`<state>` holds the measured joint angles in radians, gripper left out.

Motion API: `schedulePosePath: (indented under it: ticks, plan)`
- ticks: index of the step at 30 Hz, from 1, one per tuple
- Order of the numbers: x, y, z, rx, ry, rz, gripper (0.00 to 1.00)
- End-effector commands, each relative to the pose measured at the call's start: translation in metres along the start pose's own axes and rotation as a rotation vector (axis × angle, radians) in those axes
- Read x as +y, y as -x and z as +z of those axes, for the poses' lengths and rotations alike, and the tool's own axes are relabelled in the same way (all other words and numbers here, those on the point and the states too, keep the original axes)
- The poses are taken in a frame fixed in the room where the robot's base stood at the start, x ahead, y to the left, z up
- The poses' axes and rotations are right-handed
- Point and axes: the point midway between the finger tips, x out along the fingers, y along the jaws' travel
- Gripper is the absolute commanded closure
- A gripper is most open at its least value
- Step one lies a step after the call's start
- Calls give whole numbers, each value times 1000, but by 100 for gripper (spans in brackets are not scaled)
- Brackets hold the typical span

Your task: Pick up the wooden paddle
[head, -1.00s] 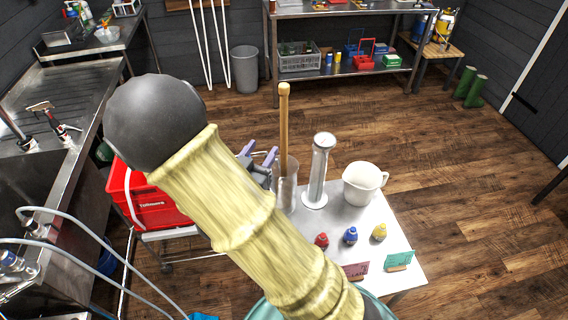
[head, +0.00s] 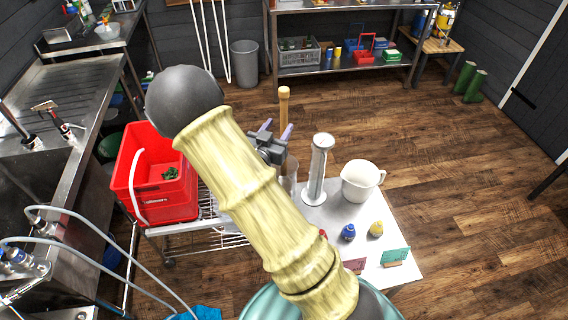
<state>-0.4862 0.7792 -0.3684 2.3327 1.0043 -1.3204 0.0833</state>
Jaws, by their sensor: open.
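The wooden paddle (head: 284,104) stands upright in a clear vessel (head: 289,180) on the white-topped cart (head: 345,213). Only the upper part of its handle shows; its lower end is hidden by the vessel and my arm. My gripper (head: 277,129), dark with purple fingers, is open beside the handle, below its top. The fingers appear on either side of the handle in the picture. I cannot tell whether the handle is between them in depth or touching them.
A tall clear cylinder (head: 318,168) stands close to the right of the vessel, with a white jug (head: 361,181) beyond it. Small blue (head: 348,232) and yellow (head: 376,229) bottles and a green card (head: 395,256) are nearer. A red crate (head: 158,192) stands at the left.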

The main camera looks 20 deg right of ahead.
Motion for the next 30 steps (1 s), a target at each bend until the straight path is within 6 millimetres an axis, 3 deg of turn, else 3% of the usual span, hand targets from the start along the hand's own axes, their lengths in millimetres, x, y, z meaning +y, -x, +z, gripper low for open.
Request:
schedulePosePath:
  ticks: [13,30]
  plan:
    - [0,-49,-4,0,1,4,55]
    - [-1,-51,-2,0,0,1,55]
